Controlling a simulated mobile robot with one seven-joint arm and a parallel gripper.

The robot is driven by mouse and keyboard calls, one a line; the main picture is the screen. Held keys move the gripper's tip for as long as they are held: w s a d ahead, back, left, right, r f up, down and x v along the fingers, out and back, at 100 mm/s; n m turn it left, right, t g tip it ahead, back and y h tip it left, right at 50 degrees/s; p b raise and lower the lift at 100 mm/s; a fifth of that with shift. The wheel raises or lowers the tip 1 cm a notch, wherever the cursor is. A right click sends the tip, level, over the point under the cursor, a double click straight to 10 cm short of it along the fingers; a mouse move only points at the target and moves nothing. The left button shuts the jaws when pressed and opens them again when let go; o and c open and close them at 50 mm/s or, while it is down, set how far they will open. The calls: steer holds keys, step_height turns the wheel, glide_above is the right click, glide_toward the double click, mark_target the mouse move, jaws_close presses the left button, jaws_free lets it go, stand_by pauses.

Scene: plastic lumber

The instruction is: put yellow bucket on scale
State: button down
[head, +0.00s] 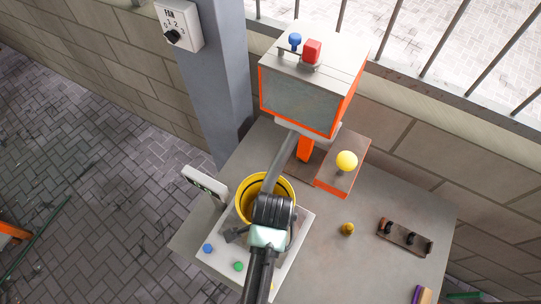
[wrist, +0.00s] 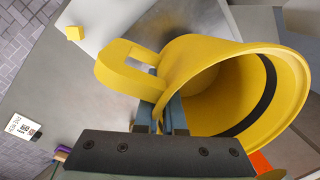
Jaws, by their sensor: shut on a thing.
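The yellow bucket (head: 246,194) has a dark band inside and is partly hidden behind my arm in the head view. In the wrist view the bucket (wrist: 215,62) lies sideways in the picture, with its open mouth facing right. My gripper (wrist: 172,112) is shut on the bucket's near wall at the rim, beside its handle (wrist: 120,70).
An orange-edged machine (head: 305,100) with a red block and blue knob on top stands at the table's back. A yellow ball (head: 346,160) is on its base. A small brass-coloured object (head: 347,229) and a dark rack (head: 405,237) lie right. Bare table (head: 340,270) lies front right.

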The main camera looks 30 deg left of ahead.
steer(key=shift+w, duration=0.5)
steer(key=shift+s+f+p, duration=0.1)
steer(key=shift+f+p, duration=0.4)
steer(key=shift+f, duration=1.2)
steer(key=shift+f, duration=0.2)
steer(key=c, duration=1)
jaws_free()
steer(key=r, duration=0.8)
steer(key=s+d+r, duration=0.1)
steer(key=r, duration=0.3)
steer(key=shift+s+r+b, duration=0.1)
steer(key=shift+r+b, duration=0.05)
steer(key=shift+b, duration=0.25)
